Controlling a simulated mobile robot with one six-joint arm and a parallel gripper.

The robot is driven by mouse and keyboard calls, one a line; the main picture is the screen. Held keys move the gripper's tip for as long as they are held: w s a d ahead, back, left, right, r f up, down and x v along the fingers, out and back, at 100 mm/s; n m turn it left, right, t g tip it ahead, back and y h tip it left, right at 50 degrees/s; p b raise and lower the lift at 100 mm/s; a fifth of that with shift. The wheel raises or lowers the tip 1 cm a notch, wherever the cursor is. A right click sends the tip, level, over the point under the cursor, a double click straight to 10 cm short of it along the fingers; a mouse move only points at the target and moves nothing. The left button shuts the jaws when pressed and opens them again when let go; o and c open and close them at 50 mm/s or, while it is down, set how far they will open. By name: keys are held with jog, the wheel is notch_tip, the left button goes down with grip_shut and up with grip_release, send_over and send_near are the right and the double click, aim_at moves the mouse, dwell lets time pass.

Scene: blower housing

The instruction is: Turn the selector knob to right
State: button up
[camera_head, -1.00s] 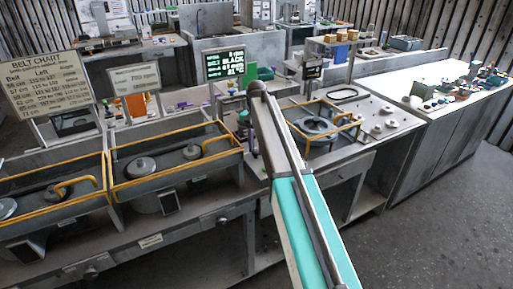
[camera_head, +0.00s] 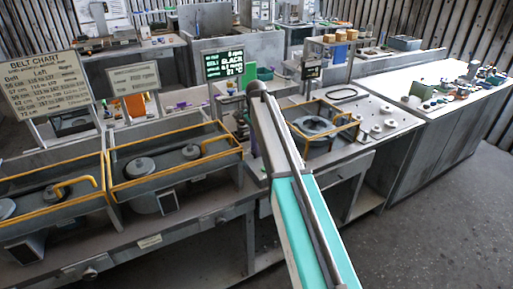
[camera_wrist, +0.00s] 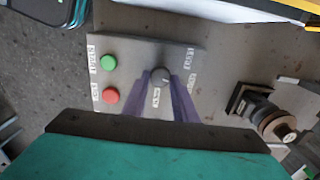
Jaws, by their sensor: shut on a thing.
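In the wrist view, the selector knob (camera_wrist: 161,75) is a small dark round knob on a grey control panel (camera_wrist: 130,50). The tips of my gripper's two purple fingers (camera_wrist: 161,82) come in from below on either side of it. The gripper is shut on the knob. Small white labels sit on the panel below the knob and to its upper right; they are too blurred to read. I cannot tell which way the knob points. In the head view my arm hides the gripper and the knob.
A green button (camera_wrist: 108,62) and a red button (camera_wrist: 110,96) sit left of the knob. A dark fitting with a round end (camera_wrist: 276,124) stands right of the panel. In the head view, a display (camera_head: 223,63) stands behind the bench, and yellow-railed bays (camera_head: 170,165) lie to the left.

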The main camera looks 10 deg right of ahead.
jog(key=o, duration=1)
jog(key=shift+o, duration=0.2)
jog(key=shift+r, duration=0.1)
notch_tip(320, 180, up, 14)
jog(key=b, duration=0.3)
jog(key=shift+f, duration=0.2)
